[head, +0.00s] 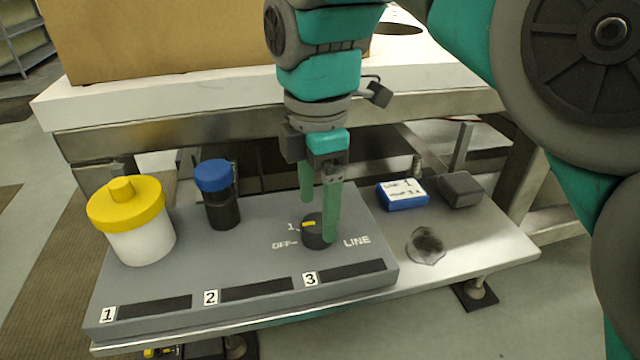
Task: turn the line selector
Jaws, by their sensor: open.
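The line selector (315,235) is a round black knob with a yellow mark on the grey plate (250,261). White labels beside it read "1", "OFF" and "LINE". The yellow mark lies near the "1" label. My gripper (319,218) points down over the knob with its green fingers apart. One finger is in front of the knob's right side and hides part of it. The other is behind it, at the upper left. I cannot tell whether either finger touches the knob.
A white jar with a yellow lid (127,205) and a dark jar with a blue lid (216,177) stand left on the plate. A cardboard box (170,40) stands behind.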

